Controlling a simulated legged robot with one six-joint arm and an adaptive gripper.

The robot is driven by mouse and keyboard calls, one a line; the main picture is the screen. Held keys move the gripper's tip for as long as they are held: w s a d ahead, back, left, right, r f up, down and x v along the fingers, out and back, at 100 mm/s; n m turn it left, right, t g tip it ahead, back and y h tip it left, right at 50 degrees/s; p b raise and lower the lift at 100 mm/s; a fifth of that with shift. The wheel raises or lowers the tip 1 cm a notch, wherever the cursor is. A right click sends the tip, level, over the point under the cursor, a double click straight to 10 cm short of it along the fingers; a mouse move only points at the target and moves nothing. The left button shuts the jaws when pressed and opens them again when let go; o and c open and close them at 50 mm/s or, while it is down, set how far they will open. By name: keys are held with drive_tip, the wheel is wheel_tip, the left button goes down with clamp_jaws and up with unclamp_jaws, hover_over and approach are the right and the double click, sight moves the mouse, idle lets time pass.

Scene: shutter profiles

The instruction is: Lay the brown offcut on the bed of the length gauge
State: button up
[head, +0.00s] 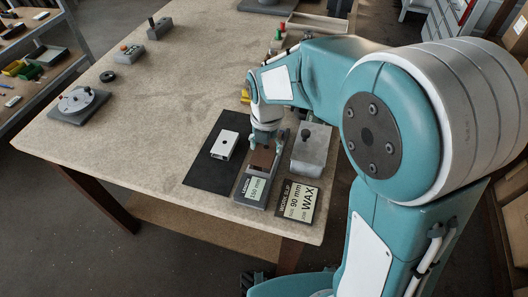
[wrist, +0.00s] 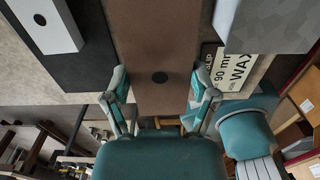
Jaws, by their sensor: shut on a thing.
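The brown offcut (head: 262,159) is between the fingers of my gripper (head: 265,142), which is shut on it. In the wrist view the offcut (wrist: 155,40) runs up the middle, with a dark round hole in its face, and my gripper's fingers (wrist: 160,92) stand on either side. The length gauge (head: 249,201) is the narrow grey unit with a 150 mm label near the table's front edge. The offcut is over its bed, behind the label. I cannot tell whether it rests on the bed or hangs just above. The offcut hides most of the bed.
A white profile piece (head: 224,145) lies on a black mat (head: 205,171) left of the gauge. A grey block with a dark knob (head: 312,152) stands close on the right. A work slip (head: 298,202) reads 90 mm WAX. The table's left middle is clear.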

sight(264, 147)
drive_tip(key=f, duration=0.1)
drive_tip(key=w+f, duration=0.2)
drive_tip(key=shift+w+a, duration=0.15)
drive_tip(key=shift+a, duration=0.1)
drive_tip(key=shift+f, duration=1.35)
drive_tip(key=shift+f, duration=0.1)
drive_tip(key=o, duration=1)
